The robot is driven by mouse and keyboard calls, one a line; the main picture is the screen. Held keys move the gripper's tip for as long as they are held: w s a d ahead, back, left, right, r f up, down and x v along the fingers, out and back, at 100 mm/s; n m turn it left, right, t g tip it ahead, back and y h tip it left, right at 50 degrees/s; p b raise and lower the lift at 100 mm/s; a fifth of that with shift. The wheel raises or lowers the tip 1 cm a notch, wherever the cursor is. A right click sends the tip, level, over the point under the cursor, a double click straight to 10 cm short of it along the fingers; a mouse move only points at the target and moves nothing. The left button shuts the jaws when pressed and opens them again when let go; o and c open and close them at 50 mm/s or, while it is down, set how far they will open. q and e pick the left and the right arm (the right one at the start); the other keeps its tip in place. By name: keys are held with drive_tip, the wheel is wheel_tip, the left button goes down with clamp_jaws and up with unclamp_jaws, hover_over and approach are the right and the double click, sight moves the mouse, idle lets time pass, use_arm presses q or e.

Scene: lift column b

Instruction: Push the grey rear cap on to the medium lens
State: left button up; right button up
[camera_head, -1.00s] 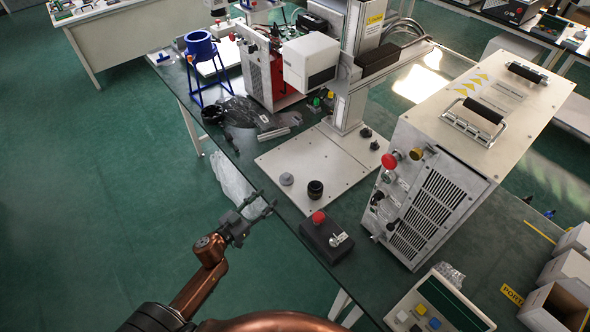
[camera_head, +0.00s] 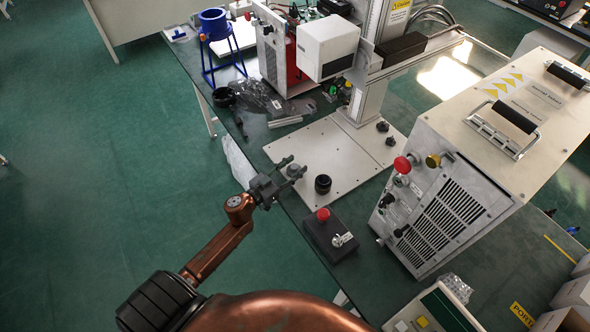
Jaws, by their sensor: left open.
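The grey rear cap (camera_head: 294,170) lies on the pale base plate near its left edge, partly hidden by my left gripper (camera_head: 295,166). The gripper is open, and its two fingers reach over the plate edge on either side of the cap in this view. I cannot tell how high the fingers are or whether they touch it. A black lens (camera_head: 323,184), which seems to be the medium lens, stands upright on the plate just right of the cap. My right gripper is not in view.
A black box with a red button (camera_head: 323,215) stands in front of the plate. A large vented cabinet (camera_head: 450,190) is to the right. The column (camera_head: 365,95) rises behind, with small dark pieces (camera_head: 390,140) near its foot. The plate's middle is clear.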

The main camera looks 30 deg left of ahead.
sight(294, 168)
use_arm(q)
drive_tip(key=c, duration=1.1)
drive_tip(key=shift+o, duration=0.2)
drive_tip(key=shift+r, duration=0.15)
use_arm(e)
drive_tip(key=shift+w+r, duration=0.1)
